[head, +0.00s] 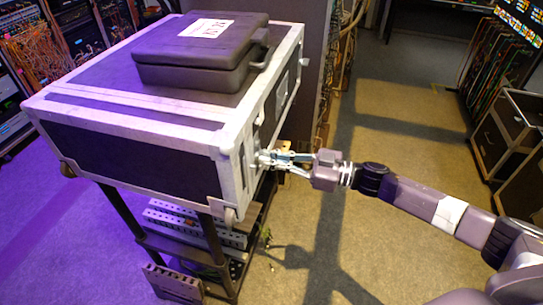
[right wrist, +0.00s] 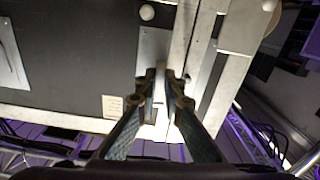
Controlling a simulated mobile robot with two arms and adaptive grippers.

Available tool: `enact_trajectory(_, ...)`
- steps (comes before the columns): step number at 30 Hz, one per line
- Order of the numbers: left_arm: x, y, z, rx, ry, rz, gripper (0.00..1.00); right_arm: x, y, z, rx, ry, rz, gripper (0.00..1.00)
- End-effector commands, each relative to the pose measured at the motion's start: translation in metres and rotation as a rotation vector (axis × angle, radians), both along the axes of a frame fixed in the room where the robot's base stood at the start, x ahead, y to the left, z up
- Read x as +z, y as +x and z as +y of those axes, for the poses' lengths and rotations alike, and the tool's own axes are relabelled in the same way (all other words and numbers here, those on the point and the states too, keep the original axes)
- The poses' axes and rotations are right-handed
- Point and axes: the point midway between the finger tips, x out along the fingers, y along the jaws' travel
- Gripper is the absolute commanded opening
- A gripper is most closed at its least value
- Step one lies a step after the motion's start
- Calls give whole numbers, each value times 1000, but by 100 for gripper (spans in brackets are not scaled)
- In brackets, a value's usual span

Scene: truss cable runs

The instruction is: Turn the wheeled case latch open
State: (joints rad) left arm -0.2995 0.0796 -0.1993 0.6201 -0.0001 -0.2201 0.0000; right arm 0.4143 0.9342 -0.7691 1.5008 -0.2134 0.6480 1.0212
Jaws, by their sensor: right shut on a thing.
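The wheeled case (head: 120,153) is a large black box with pale metal edges. It sits on a dark stand at the left of the head view. Its side also fills the upper part of the right wrist view (right wrist: 75,60). The latch (right wrist: 154,48) shows as a grey metal plate beside the pale edge strip. My right gripper (head: 266,157) reaches in from the right to the case's side near the front corner. In the right wrist view, its fingers (right wrist: 165,88) are shut on the latch's narrow tab and hide part of it. My left gripper is not in view.
A smaller black case (head: 200,52) with a white label lies on top. The stand's shelves (head: 195,230) hold grey perforated parts. Cable racks (head: 48,45) stand at the back left, and a cabinet (head: 505,135) at the right. The floor (head: 400,140) between is clear.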

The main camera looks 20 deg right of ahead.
Motion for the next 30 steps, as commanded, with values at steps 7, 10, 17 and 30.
enact_trajectory(7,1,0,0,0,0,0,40,-1,0,0,0,49,77,0)
enact_trajectory(10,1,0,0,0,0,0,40,-1,0,0,0,60,92,0)
enact_trajectory(17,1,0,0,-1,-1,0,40,-1,0,0,0,68,103,0)
enact_trajectory(30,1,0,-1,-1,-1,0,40,-1,0,0,0,67,101,25)
